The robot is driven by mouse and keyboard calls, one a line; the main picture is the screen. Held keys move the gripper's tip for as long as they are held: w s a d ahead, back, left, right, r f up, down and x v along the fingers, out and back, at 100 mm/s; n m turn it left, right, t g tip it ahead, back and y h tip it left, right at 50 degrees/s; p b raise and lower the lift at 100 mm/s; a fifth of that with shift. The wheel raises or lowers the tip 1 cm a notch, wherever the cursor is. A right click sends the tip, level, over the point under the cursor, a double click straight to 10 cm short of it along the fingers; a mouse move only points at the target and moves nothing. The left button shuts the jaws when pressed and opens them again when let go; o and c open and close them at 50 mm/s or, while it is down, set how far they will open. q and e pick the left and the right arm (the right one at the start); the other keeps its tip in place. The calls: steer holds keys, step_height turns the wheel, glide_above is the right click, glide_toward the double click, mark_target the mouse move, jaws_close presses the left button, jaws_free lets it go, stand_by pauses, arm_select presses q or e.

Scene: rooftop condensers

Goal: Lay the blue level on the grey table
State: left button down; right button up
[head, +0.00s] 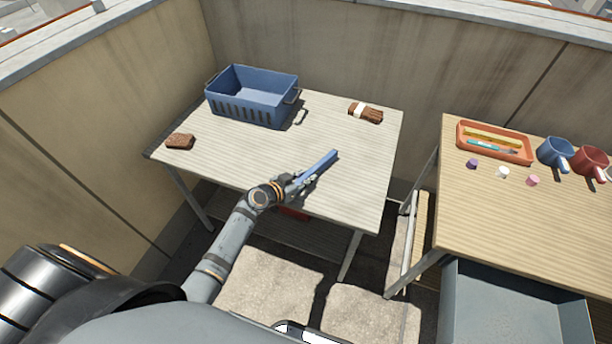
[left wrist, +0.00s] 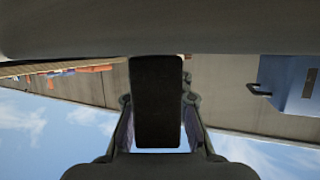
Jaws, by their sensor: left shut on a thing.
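The blue level (head: 318,168) is a slim blue bar in my left gripper (head: 297,184). My left gripper is shut on the level near its lower end, and the free end points up and right in the head view. The level is over the front right part of the grey table (head: 240,164); I cannot tell whether it touches the top. In the left wrist view a dark block-shaped end (left wrist: 157,102), likely the level, sits between the fingers. My right gripper is not in view.
A blue basket (head: 252,95) stands at the table's back left. A brown block (head: 180,141) lies at the left edge, a brown strapped bundle (head: 365,112) at the back right. A wooden table (head: 530,230) with an orange tray (head: 494,143) and mugs stands to the right.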

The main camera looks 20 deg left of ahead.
arm_select(q)
steer(key=shift+s+r, duration=0.1)
steer(key=shift+s, duration=0.05)
steer(key=c, duration=1.6)
jaws_free()
steer(key=shift+a+f, duration=0.1)
steer(key=shift+f, duration=0.1)
steer(key=o, duration=0.4)
steer(key=shift+r, duration=0.35)
steer(key=v, duration=1)
steer(key=shift+s+a+f, duration=0.1)
steer(key=shift+s+a, duration=0.15)
steer(key=shift+s, duration=0.1)
steer(key=shift+s+a+r, duration=0.15)
steer(key=shift+s+r, duration=0.15)
steer(key=shift+s, duration=0.15)
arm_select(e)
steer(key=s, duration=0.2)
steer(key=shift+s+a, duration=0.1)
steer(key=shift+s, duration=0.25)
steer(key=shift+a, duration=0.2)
